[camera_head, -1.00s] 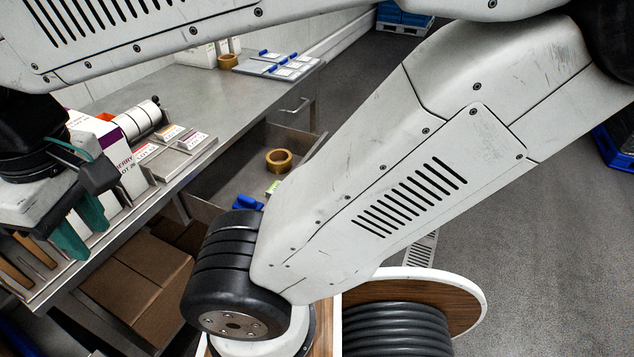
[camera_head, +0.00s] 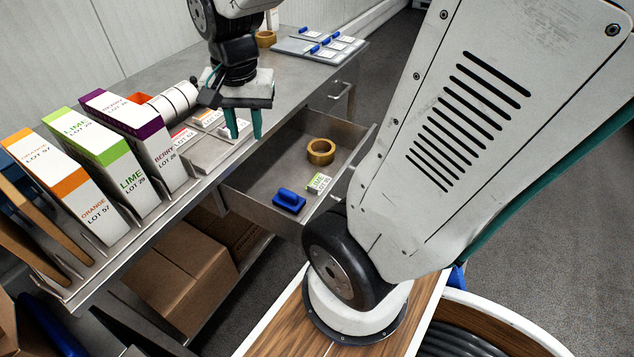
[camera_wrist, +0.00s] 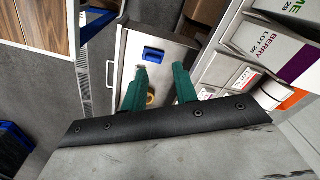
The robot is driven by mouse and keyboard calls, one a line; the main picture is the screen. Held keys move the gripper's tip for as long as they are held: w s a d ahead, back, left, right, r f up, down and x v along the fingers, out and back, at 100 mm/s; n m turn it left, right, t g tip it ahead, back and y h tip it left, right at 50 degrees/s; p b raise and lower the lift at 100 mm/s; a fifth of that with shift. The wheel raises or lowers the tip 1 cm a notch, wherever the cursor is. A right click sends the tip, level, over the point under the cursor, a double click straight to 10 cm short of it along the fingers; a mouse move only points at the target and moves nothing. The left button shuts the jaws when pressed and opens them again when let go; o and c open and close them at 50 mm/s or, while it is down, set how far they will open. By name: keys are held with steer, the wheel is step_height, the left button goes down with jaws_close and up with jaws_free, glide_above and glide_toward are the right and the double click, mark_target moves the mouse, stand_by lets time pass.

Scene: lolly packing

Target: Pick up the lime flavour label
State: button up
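A small white card with a green "LIME" heading (camera_head: 320,183) lies in the open drawer (camera_head: 250,180), beside a blue-handled block (camera_head: 289,200) and a roll of brown tape (camera_head: 321,151). In the wrist view the card is not seen; a finger covers part of the drawer. My gripper (camera_head: 244,128) has two teal fingers, apart and empty. It points down above the label rack (camera_head: 215,155) at the bench edge, left of and beyond the lime card. The gripper also shows in the wrist view (camera_wrist: 160,82).
Orange (camera_head: 68,180), lime (camera_head: 105,150) and berry (camera_head: 140,125) cartons stand in slots along the bench's left. Berry and orange-topped labels lie on the rack. A tray (camera_head: 318,48) with blue-handled pieces sits at the far end. Cardboard boxes (camera_head: 170,275) are below.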

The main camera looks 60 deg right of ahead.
steer(key=w+d+f+m, duration=0.3)
steer(key=d+f+m, duration=0.3)
steer(key=m, duration=1.8)
glide_toward(315, 185)
steer(key=shift+s+a+f+g, duration=0.2)
steer(key=shift+s+a, duration=0.2)
steer(key=shift+a, duration=0.15)
steer(key=shift+s+a+f+g, duration=0.2)
steer(key=shift+s+a, duration=0.2)
steer(key=shift+a, duration=0.1)
steer(key=f, duration=0.5)
steer(key=shift+w+a+f, duration=0.1)
steer(key=shift+a+f, duration=0.1)
steer(key=shift+f, duration=0.15)
jaws_close()
